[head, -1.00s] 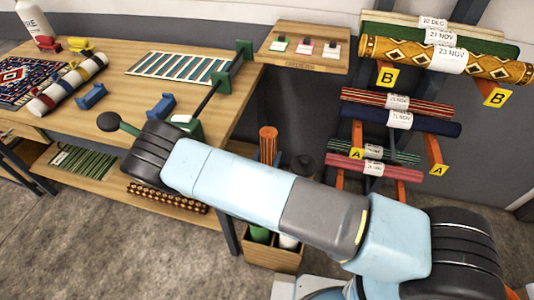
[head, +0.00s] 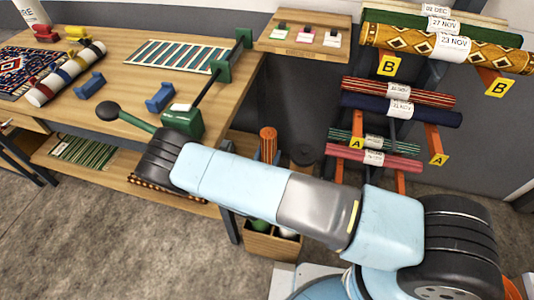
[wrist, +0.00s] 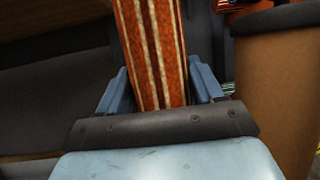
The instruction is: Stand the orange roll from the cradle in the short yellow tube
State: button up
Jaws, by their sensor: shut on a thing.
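The orange roll (head: 268,142), striped with cream and dark lines, stands roughly upright beyond my arm in the head view. In the wrist view the orange roll (wrist: 152,50) rises between the two blue fingers of my gripper (wrist: 165,92), which is shut on it; it leans slightly there. My forearm hides the roll's lower part in the head view. I cannot make out the short yellow tube in either view. Two blue cradles (head: 89,85) (head: 160,98) on the table are empty.
A brown cylinder with a dark rim (wrist: 278,85) stands close right of my gripper. A wooden crate (head: 272,246) holding green and white items sits on the floor below my arm. The worktable (head: 125,75) is left; a rack of rolls (head: 400,112) stands right.

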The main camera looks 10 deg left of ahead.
jog(key=shift+f, duration=0.1)
jog(key=o, duration=1.5)
jog(key=shift+s+f, duration=0.1)
jog(key=v, duration=1.3)
jog(key=shift+s+f, duration=0.15)
jog(key=shift+s, duration=0.1)
